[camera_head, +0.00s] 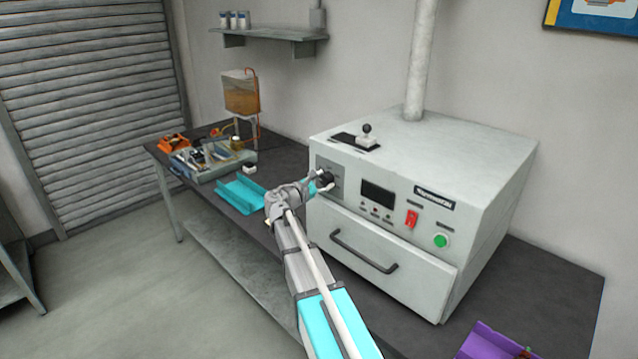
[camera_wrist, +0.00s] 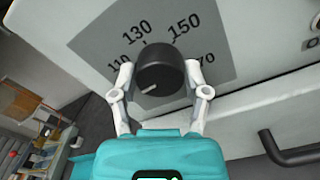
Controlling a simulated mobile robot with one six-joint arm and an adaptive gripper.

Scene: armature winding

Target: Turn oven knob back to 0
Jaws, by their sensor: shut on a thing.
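The oven (camera_head: 430,180) is a white box with a drawer front, standing on the dark bench. Its black knob (camera_wrist: 161,72) sits on a grey dial plate (camera_wrist: 205,28) with numbers such as 110, 130, 150 and 70 showing. The knob also shows in the head view (camera_head: 326,178), partly behind my gripper. My gripper (camera_wrist: 161,80) has its two white fingers on either side of the knob, shut on it. A pale pointer line on the knob points to the lower left in the wrist view. The 0 mark cannot be made out.
The panel also has a dark display (camera_head: 377,193), a red switch (camera_head: 411,219) and a green button (camera_head: 441,240). The drawer handle (camera_head: 362,252) sticks out below. A teal tray (camera_head: 240,194) lies on the bench to the left. A purple holder (camera_head: 490,343) is at front right.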

